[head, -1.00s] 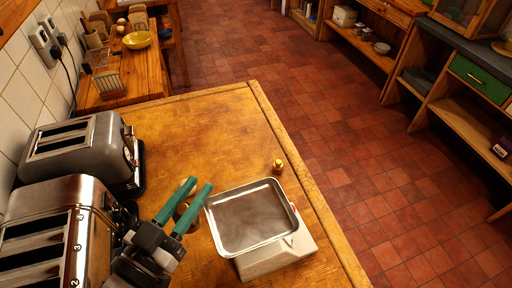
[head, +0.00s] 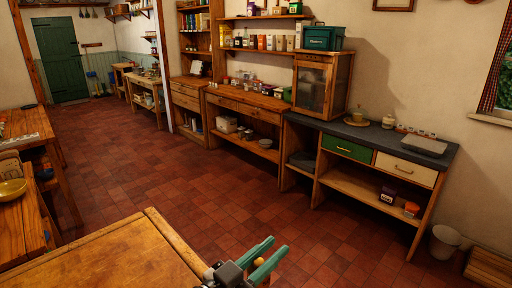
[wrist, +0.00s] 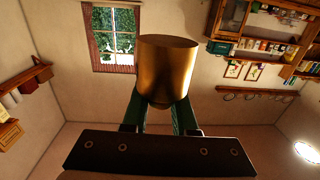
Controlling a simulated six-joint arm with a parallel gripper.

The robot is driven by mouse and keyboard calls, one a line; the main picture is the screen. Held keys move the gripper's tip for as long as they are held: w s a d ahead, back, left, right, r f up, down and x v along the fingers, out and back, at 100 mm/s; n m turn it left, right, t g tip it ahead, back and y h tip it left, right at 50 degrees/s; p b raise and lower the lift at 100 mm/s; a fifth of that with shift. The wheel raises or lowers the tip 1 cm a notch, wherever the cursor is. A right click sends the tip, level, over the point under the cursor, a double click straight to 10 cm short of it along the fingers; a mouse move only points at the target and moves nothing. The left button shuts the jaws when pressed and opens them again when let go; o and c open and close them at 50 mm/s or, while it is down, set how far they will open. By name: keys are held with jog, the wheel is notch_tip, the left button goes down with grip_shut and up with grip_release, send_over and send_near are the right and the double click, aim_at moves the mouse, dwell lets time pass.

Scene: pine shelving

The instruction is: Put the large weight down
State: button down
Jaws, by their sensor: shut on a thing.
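The large weight, a brass cylinder (wrist: 167,68), fills the space between the green fingers of my gripper in the wrist view. It is pinched near its narrower end, and the fingers partly hide behind it. Only a bit of the weight (head: 263,257) shows between the fingers there. The gripper is shut on it and it is off any surface that I can see.
A dark-topped counter (head: 372,134) with a green drawer (head: 346,147) stands along the right wall, with a grey flat-topped object (head: 423,145) on it. A wooden cabinet (head: 320,85) stands at its left end. Open tiled floor (head: 200,190) lies between.

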jog(key=d+m+g+h, duration=0.2)
jog(key=d, duration=0.6)
jog(key=a+n+t+y, duration=0.1)
jog(key=a, duration=0.2)
jog(key=a+t+y, duration=0.1)
jog(key=a, duration=0.3)
jog(key=a+n+y, duration=0.1)
jog(key=a, duration=0.2)
jog(key=shift+s+a+f+n+t, duration=0.1)
jog(key=shift+s+a+n+t, duration=0.2)
jog(key=shift+t, duration=0.1)
jog(key=s+a+f+n+t+y, duration=0.1)
jog(key=s+a+n+y, duration=0.3)
jog(key=s+a, duration=0.6)
jog(key=s+a+f+n+t+y, duration=0.1)
jog(key=s+a+n+t+y, duration=0.1)
jog(key=s+a+y, duration=0.5)
jog(key=s+a+n, duration=0.1)
jog(key=s+a, duration=0.3)
jog(key=a, duration=0.2)
jog(key=shift+a+f+n+t, duration=0.25)
jog(key=shift+f+n+t, duration=0.05)
jog(key=shift+n+t, duration=0.1)
jog(key=shift+d, duration=0.1)
